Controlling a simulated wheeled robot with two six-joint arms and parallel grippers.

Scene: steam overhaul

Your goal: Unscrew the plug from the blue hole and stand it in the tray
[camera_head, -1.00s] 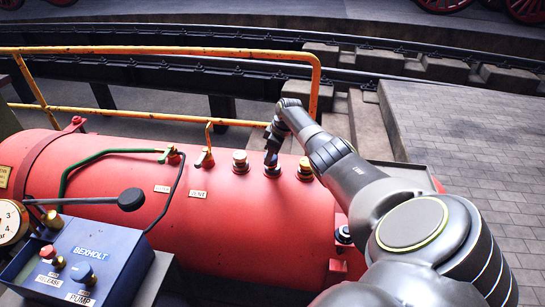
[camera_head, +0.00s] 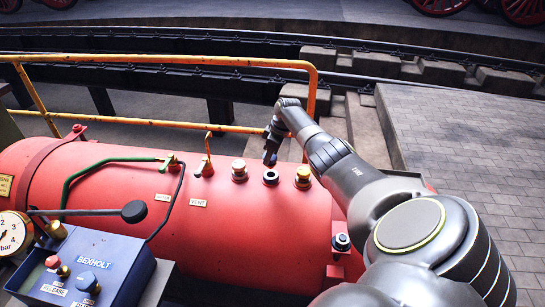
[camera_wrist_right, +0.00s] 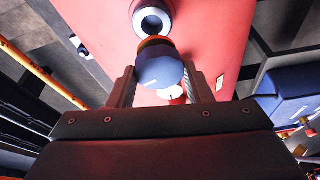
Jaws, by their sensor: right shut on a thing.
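My right gripper (camera_head: 270,158) is shut on the plug, just above the red boiler. In the right wrist view the plug (camera_wrist_right: 160,72) shows a rounded blue head with a brass-orange band, between the two fingers. The open hole (camera_head: 271,177) is a pale ring with a dark centre on top of the boiler. It also shows in the right wrist view (camera_wrist_right: 152,20), just beyond the plug. The plug looks clear of the hole. My left gripper is not in view. I cannot make out the tray for certain; my right arm covers much of the right side.
Brass fittings stand either side of the hole, one at left (camera_head: 239,172) and one at right (camera_head: 303,177). A yellow handrail (camera_head: 170,50) runs behind the boiler (camera_head: 220,225). A blue pump box (camera_head: 95,262) with knobs and a gauge (camera_head: 12,235) stand at front left.

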